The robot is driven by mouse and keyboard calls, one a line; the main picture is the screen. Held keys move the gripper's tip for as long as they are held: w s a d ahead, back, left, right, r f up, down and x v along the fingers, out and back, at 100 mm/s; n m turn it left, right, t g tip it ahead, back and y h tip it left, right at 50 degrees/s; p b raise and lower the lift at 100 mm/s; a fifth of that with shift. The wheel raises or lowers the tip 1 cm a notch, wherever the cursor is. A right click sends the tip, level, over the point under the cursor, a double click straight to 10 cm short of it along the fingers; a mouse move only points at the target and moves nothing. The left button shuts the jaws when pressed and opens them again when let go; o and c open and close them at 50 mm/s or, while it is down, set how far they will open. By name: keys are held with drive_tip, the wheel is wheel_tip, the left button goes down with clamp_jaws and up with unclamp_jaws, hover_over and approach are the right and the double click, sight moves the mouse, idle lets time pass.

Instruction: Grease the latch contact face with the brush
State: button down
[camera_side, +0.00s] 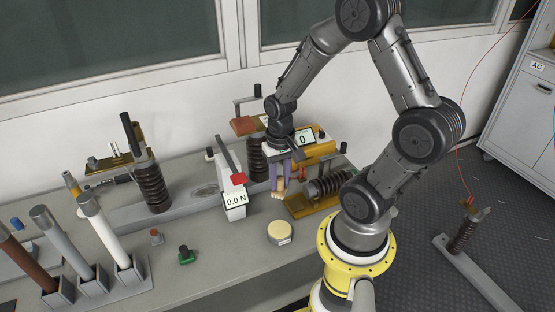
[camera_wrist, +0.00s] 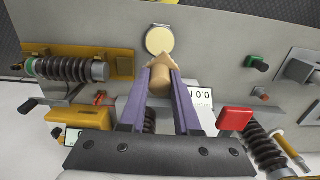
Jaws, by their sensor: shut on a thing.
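My gripper (camera_side: 280,190) points down over the bench, its purple fingers shut on a short tan brush (camera_side: 278,195). In the wrist view my gripper (camera_wrist: 162,72) has the brush (camera_wrist: 163,63) between its fingertips, its wider end pointing towards a round tin. The tin (camera_side: 281,231) has a pale cream top and stands on the bench just in front of the brush; it also shows in the wrist view (camera_wrist: 159,39). The brush looks apart from the tin in the side view. I cannot tell which surface is the latch contact face.
A force gauge (camera_side: 235,198) reading 0.0 N stands left of my gripper. A ribbed insulator on a brass plate (camera_side: 298,207) lies to the right. Another ribbed insulator (camera_side: 152,188) stands at left.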

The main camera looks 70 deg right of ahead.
wheel_tip(320, 180, down, 15)
drive_tip(key=shift+r, duration=0.1)
idle(0.6)
drive_tip(key=shift+f, duration=0.65)
idle(1.9)
wheel_tip(320, 180, up, 7)
idle(0.9)
idle(0.6)
